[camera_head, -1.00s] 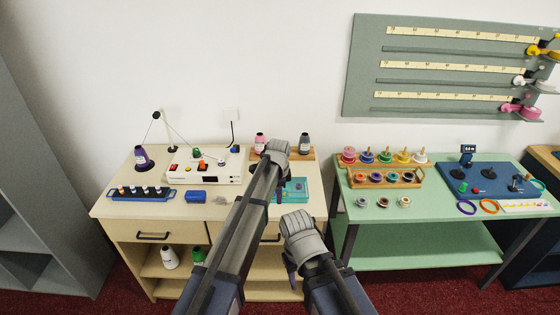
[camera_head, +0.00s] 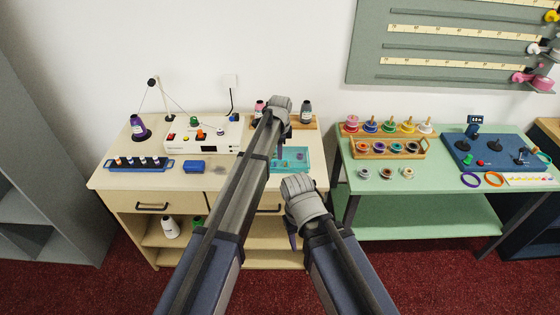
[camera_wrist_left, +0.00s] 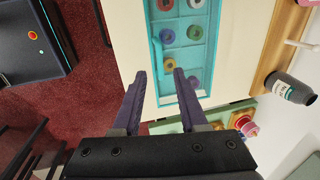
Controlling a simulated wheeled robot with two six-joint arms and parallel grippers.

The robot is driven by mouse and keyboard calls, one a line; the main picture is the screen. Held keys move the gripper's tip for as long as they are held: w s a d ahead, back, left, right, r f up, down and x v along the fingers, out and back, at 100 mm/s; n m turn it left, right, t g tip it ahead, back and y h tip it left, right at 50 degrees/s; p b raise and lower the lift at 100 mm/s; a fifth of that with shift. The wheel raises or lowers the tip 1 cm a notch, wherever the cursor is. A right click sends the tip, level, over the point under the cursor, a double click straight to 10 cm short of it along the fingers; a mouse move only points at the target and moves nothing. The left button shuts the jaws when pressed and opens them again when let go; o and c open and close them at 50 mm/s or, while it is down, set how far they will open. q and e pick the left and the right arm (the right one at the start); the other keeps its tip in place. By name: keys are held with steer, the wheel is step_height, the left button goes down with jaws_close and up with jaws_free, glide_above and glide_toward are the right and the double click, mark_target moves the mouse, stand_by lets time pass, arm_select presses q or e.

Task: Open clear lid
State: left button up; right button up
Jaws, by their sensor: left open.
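A teal box (camera_head: 303,155) with small coloured discs inside sits on the cream counter, partly behind my left arm. In the left wrist view, the teal box (camera_wrist_left: 155,64) shows its discs through a clear, blue-tinted top; the clear lid (camera_wrist_left: 180,53) looks shut. My left gripper (camera_head: 286,130) is over the box's far left side in the head view. In the left wrist view, my left gripper (camera_wrist_left: 159,74) is open and empty, its fingertips near one edge of the box; contact cannot be told. My right gripper (camera_head: 294,238) hangs in front of the counter, its jaws unclear.
A wooden tray (camera_head: 316,123) with bottles stands behind the box. A white device (camera_head: 190,145), a blue block (camera_head: 194,167) and a blue rack (camera_head: 130,165) are to the left. A green table (camera_head: 355,205) with spools stands right of the counter.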

arm_select(q)
steer(key=b, duration=0.3)
glide_above(280, 167)
step_height(280, 167, down, 4)
steer(key=shift+f, duration=0.1)
steer(key=shift+c, duration=0.3)
jaws_close()
stand_by(0.9)
